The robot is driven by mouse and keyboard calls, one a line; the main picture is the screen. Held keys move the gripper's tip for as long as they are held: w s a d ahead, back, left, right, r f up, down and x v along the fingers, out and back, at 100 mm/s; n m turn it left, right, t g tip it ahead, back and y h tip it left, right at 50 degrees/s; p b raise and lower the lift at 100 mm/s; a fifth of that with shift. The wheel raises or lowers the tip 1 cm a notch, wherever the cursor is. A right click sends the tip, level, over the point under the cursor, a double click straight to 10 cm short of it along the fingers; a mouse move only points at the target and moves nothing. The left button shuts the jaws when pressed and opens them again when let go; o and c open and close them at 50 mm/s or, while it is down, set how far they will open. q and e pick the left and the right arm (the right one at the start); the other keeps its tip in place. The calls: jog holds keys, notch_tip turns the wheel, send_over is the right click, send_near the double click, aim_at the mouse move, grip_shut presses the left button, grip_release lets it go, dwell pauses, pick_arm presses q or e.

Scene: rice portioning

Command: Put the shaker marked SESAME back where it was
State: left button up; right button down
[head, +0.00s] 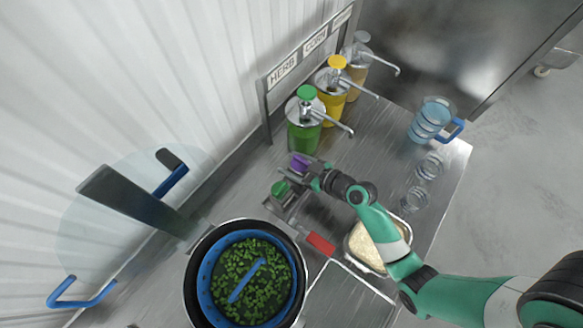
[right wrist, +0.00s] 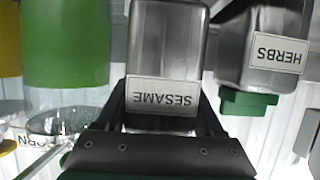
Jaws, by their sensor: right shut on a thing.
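The shaker marked SESAME (right wrist: 165,60) is a metal box with a white label, upside down in the right wrist view. My right gripper (right wrist: 165,125) is shut on it, with a finger on each side. In the head view the gripper (head: 311,172) is at the purple top (head: 299,162) that appears to be this shaker's lid; its body is mostly hidden there. Beside it stands the shaker marked HERBS (right wrist: 268,45), with a green lid (head: 280,188). Whether the SESAME shaker touches the counter is unclear. My left gripper is not in view.
Pump bottles with green (head: 304,120), yellow (head: 334,90) and grey tops stand behind. A blue pitcher (head: 431,120) and clear glasses (head: 415,198) are at right. A rice container (head: 368,247) is under my right arm. A pot (head: 202,255) with a blue greens basket is in front.

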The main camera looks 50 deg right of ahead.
jog(key=f, duration=0.1)
jog(key=f+b, duration=0.1)
jog(key=f, duration=0.1)
jog(key=shift+w+f, duration=0.25)
jog(key=shift+f, duration=0.1)
jog(key=shift+r, duration=0.1)
jog(key=shift+f+b, duration=0.25)
jog(key=shift+b, duration=0.15)
grip_release()
jog(key=shift+r, duration=0.1)
